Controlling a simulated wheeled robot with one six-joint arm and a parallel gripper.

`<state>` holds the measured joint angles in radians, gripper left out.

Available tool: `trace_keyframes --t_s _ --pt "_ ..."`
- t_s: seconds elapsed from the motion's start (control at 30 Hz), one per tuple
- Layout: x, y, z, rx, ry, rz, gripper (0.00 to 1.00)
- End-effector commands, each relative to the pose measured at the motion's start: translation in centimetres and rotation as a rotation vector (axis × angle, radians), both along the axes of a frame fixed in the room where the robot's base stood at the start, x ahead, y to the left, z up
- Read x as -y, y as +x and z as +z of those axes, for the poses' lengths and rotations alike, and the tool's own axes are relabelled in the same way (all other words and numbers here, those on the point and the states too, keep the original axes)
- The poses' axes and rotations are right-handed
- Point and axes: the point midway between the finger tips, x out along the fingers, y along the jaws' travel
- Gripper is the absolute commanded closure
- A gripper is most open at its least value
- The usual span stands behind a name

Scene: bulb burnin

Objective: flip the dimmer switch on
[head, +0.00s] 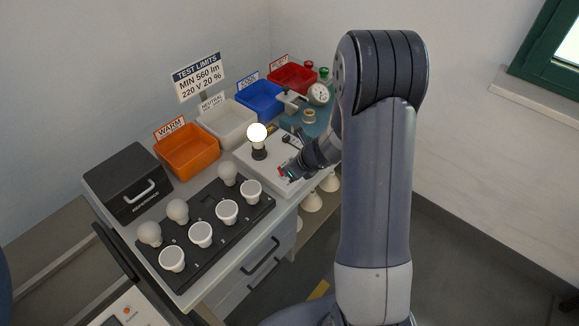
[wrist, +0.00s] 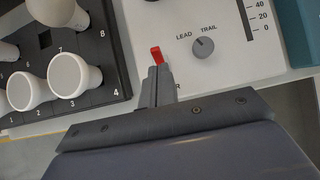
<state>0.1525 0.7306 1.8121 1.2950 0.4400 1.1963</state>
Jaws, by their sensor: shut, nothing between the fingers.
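The white test panel (wrist: 215,65) carries a grey knob (wrist: 203,47) between the words LEAD and TRAIL. A small red lever (wrist: 156,54), which looks like the dimmer switch, stands just past my fingertips. My gripper (wrist: 157,72) is shut and empty, low over the panel's front edge. Its fingers hide the lever's base and most of a label ending in R. I cannot tell whether the fingers touch the lever. In the head view my gripper (head: 290,173) is at the panel's front, with red beside its tip. A bulb (head: 257,134) on the panel glows white.
A black tray (head: 185,262) with several numbered bulbs lies left of the panel. Orange (head: 188,152), white, blue and red bins stand behind. A black box (head: 127,182) sits at the left. A teal fixture with a gauge (head: 318,94) stands right of the panel.

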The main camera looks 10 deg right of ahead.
Motion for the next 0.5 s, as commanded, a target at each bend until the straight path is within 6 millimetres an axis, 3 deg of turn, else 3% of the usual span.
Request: trace_keyframes --t_s 0.3,0.5 --pt "0.0 0.0 1.6 0.001 0.001 0.0 1.0" --pt "0.0 0.0 1.5 0.0 0.001 0.001 1.0"
